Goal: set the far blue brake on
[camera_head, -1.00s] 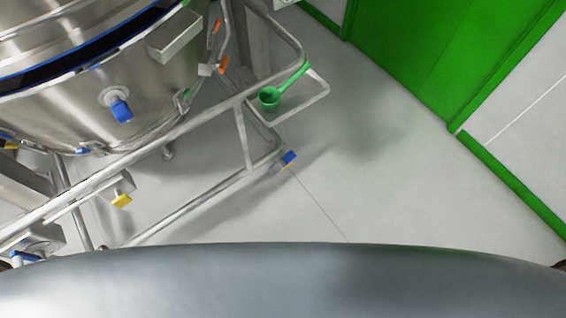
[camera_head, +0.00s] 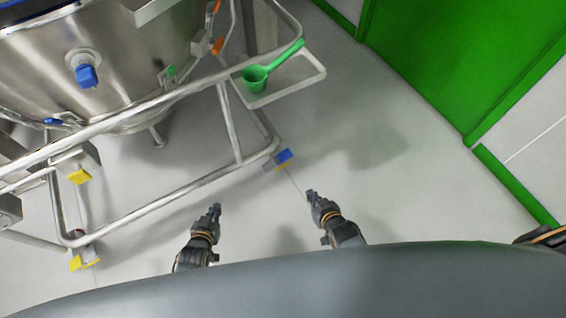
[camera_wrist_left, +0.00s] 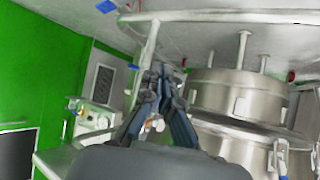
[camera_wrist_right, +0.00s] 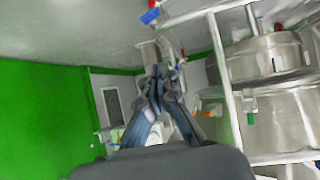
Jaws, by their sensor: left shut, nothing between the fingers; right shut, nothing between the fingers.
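A blue brake pedal (camera_head: 284,156) sits low at the right-hand corner of the vessel's tubular frame (camera_head: 190,212), near the floor. Its exact tilt is too small to tell. My right gripper (camera_head: 311,193) is shut and empty, a little below and right of this pedal in the head view, apart from it. My left gripper (camera_head: 214,208) is shut and empty, further left, beside the lower frame rail. A blue piece, likely a pedal, shows at the top edge of the left wrist view (camera_wrist_left: 106,6) and of the right wrist view (camera_wrist_right: 150,15).
The steel vessel (camera_head: 130,60) fills the upper left. A tray (camera_head: 305,83) with a green scoop (camera_head: 255,77) hangs over the pedal's far side. Yellow pedals (camera_head: 79,176) (camera_head: 83,262) are at the left. Floor is clear right of the pedal, up to a green door (camera_head: 440,50).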

